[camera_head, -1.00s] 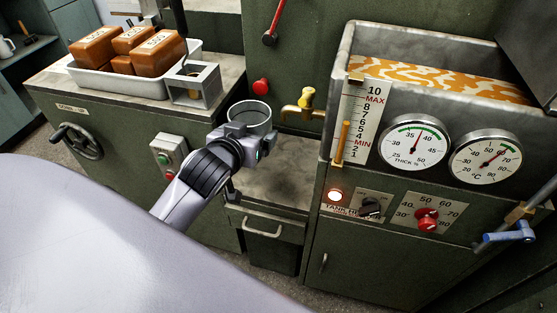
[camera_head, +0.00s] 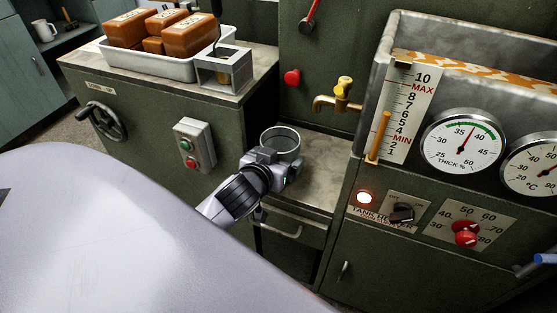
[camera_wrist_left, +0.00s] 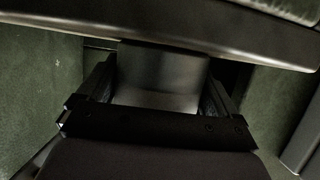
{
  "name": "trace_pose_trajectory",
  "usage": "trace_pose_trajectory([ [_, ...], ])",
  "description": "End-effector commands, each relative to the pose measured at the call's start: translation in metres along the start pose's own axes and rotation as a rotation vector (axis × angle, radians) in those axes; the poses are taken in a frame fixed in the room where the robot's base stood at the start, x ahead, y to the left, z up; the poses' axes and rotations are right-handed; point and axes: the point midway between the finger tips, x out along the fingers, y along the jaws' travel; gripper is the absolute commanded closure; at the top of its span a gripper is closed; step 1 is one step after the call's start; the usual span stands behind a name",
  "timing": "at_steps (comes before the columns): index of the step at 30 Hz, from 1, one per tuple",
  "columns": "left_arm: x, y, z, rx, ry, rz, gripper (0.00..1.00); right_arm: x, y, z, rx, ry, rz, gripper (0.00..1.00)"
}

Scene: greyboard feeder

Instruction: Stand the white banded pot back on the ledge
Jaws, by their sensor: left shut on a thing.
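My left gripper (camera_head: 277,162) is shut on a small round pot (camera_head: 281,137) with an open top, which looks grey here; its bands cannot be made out. The pot is upright or nearly so, in front of the left part of the grey ledge (camera_head: 318,172) under the brass tap. Whether it touches the ledge cannot be told. In the left wrist view the pot (camera_wrist_left: 162,68) is a dark grey shape between the two fingers (camera_wrist_left: 160,95), below a dark horizontal edge. My right gripper is not in view.
A brass tap (camera_head: 341,95) hangs over the ledge. The tank cabinet with gauges (camera_head: 463,139) stands right of it. Left are a counter with a white tray (camera_head: 165,68) of brown blocks, a small metal stand (camera_head: 224,75) and a switch box (camera_head: 195,145). The ledge's right part is bare.

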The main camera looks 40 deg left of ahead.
Motion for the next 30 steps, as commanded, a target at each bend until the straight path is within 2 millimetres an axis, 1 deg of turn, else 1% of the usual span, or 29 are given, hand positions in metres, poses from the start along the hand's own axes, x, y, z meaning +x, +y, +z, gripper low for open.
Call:
trace_pose_trajectory([
  [3, -0.001, 0.0, -0.002, 0.0, 0.003, 0.0, 0.52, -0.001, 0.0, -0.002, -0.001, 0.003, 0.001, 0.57],
  [8, 0.001, 0.0, 0.002, 0.0, 0.002, 0.0, 0.52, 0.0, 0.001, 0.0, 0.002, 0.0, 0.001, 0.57],
  [9, 0.001, 0.0, 0.001, 0.0, 0.001, -0.001, 0.0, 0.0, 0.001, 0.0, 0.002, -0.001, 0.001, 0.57],
  [17, 0.0, 0.0, -0.001, 0.001, 0.001, 0.0, 0.0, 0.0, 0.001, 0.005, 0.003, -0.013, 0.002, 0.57],
  [18, -0.001, 0.0, -0.004, 0.001, 0.002, 0.0, 0.0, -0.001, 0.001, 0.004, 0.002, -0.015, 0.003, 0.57],
  [20, -0.006, 0.0, -0.002, 0.0, 0.0, 0.001, 0.0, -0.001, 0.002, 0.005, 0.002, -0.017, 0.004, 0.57],
  [23, -0.019, 0.0, -0.003, 0.0, 0.0, 0.001, 0.0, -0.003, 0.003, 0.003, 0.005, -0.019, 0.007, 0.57],
  [26, -0.036, 0.0, -0.003, -0.001, -0.002, 0.0, 0.0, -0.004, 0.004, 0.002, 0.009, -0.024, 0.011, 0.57],
  [30, -0.063, 0.0, -0.003, -0.002, -0.002, -0.001, 0.0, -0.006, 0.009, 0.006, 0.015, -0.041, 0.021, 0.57],
])
